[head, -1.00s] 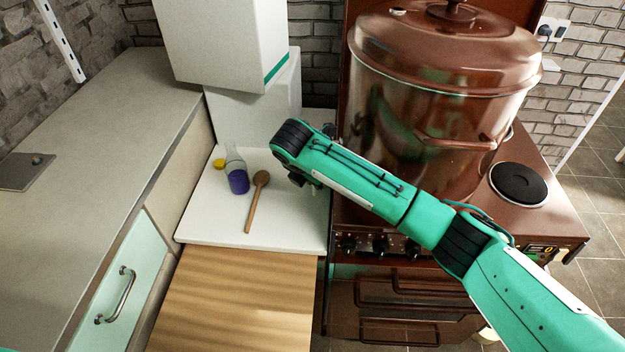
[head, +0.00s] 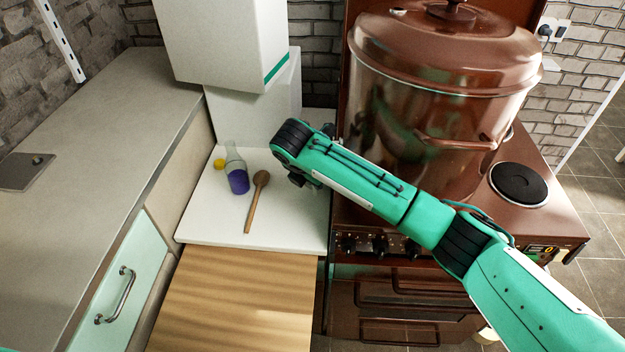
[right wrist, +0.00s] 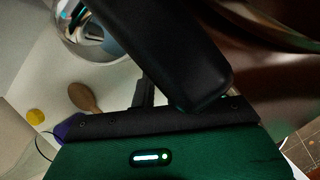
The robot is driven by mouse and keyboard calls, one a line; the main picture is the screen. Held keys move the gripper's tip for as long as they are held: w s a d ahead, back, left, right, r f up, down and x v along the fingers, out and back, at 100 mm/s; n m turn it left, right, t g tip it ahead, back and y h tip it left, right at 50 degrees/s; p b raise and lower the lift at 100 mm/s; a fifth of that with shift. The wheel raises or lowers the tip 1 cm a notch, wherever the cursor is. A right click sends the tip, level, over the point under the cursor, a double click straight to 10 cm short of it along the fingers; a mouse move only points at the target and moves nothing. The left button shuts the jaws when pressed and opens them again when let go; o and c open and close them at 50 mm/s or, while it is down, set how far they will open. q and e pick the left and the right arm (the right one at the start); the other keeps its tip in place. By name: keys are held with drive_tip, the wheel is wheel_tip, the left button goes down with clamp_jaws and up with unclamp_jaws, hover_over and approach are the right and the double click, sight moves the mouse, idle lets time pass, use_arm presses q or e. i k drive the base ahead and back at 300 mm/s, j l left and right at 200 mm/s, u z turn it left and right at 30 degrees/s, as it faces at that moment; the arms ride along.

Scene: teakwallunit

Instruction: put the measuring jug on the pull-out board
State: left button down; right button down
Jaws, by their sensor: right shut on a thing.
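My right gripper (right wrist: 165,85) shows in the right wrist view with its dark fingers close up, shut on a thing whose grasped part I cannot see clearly. A shiny, rounded metal vessel (right wrist: 92,38), which looks like the measuring jug, is just beyond the fingers at the upper left. In the head view my right arm's wrist hides the gripper and the jug, over the right part of the white worktop. The pull-out board (head: 235,300), pale striped wood, extends in front of and below the worktop, with its visible surface bare. My left gripper is out of view.
On the white worktop (head: 285,225) lie a wooden spoon (head: 257,200), a clear bottle with a purple lower part (head: 238,180) and a small yellow thing (head: 219,165). A large brown pot (head: 440,100) stands on the stove at right. A grey counter (head: 90,150) borders the left.

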sight(240, 310)
drive_tip(key=k, duration=1)
